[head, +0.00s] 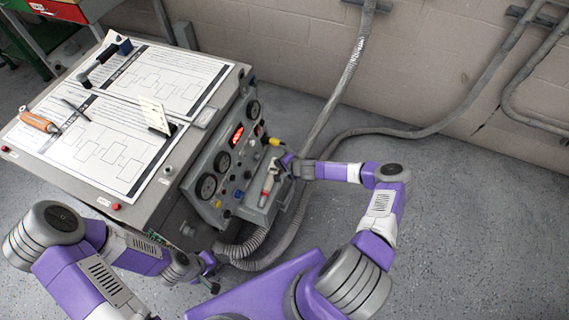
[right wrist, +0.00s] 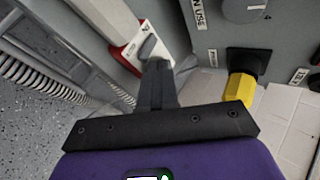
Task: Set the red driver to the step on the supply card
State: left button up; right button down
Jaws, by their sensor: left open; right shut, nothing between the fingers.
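A red-and-white unit with a grey lever or knob (right wrist: 150,46) is beside the panel in the right wrist view. In the head view a red-and-white piece (head: 267,186) lies at the console's right end. My right gripper (right wrist: 156,68) is shut and empty, its tips at or just in front of the grey lever; I cannot tell if they touch. It also shows in the head view (head: 281,164). A cream card (head: 154,113) stands in a dark holder on the console top; its writing is too small to read. My left gripper (head: 207,270) is open, low beside the console front.
A yellow-ended part (right wrist: 240,88) sits right of my right gripper. An orange-handled tool (head: 39,122) lies on the printed sheets (head: 105,150). A ribbed hose (head: 243,248) runs below; the floor right is clear.

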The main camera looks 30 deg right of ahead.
jog(key=shift+a, duration=0.2)
dwell(0.4)
jog(key=shift+d, duration=0.1)
jog(key=shift+w+d, duration=0.35)
jog(key=shift+d, duration=0.35)
jog(key=shift+s, duration=0.2)
pick_arm(q)
jog(key=r+p, duration=0.2)
jog(key=s+r+p, duration=0.1)
jog(key=shift+d+r+p, duration=0.4)
pick_arm(e)
jog(key=s+a+f+v, duration=0.1)
jog(key=s+v, duration=0.1)
jog(key=v, duration=1)
jog(key=shift+s+f, duration=0.15)
jog(key=shift+s, duration=0.15)
jog(key=shift+a, duration=0.1)
